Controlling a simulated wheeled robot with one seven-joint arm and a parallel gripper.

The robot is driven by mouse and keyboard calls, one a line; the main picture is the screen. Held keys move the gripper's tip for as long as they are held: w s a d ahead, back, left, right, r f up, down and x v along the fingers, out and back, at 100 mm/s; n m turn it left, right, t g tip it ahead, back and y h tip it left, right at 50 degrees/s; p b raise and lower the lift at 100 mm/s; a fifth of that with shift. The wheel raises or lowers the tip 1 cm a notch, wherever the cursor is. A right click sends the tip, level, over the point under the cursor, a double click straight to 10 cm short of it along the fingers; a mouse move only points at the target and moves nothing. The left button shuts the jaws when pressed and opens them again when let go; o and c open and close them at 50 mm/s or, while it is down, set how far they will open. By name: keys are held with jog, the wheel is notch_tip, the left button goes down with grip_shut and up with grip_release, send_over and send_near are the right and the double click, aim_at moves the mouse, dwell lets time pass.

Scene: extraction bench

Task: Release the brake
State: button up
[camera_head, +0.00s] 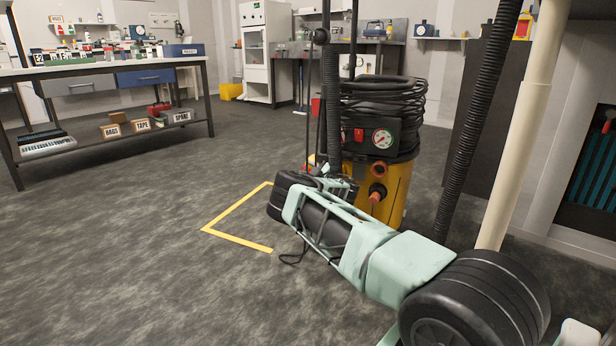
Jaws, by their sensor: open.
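A yellow canister machine (395,205) stands in the centre right, with a black panel and a round gauge (382,138) on its front. A coiled black hose (385,98) sits on its top. A tall dark rod with a round black knob (321,36) rises at its left side. I cannot make out for certain which part is the brake. My pale green arm reaches from the lower right towards the machine's lower left side. My gripper (338,186) is at its far end, dark, open and partly hidden by the arm. The machine's base is hidden behind the arm.
Yellow floor tape (232,238) marks a corner left of the machine. A workbench (100,70) with bottles and boxes stands at the left. A white cabinet (266,55) is at the back. A cream pipe (515,130) stands at the right.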

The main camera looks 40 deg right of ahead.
grip_shut()
jog(key=shift+r, duration=0.15)
jog(key=shift+s+d+r+m+t+p, duration=0.15)
jog(key=shift+r+m+t+p, duration=0.15)
jog(key=shift+t+p, duration=0.2)
jog(key=shift+s+d+r+m+t+h, duration=0.2)
jog(key=shift+s+r+m+t+h, duration=0.25)
jog(key=shift+m+t, duration=0.35)
jog(key=s+m+t+h, duration=0.1)
jog(key=r+m+t+h+b, duration=0.1)
jog(key=shift+s+d+m+t, duration=0.3)
jog(key=shift+s, duration=0.05)
jog(key=shift+s+d+r+m+t+h+b, duration=0.2)
jog(key=shift+s+m+t+h+b, duration=0.25)
jog(key=shift+m+h, duration=0.5)
jog(key=shift+s+d+r+m+t+h+b, duration=0.1)
jog(key=shift+s+r+m+t+h+b, duration=0.35)
jog(key=shift+m+h, duration=0.5)
jog(key=shift+s+f+h, duration=0.15)
jog(key=shift+h, duration=0.1)
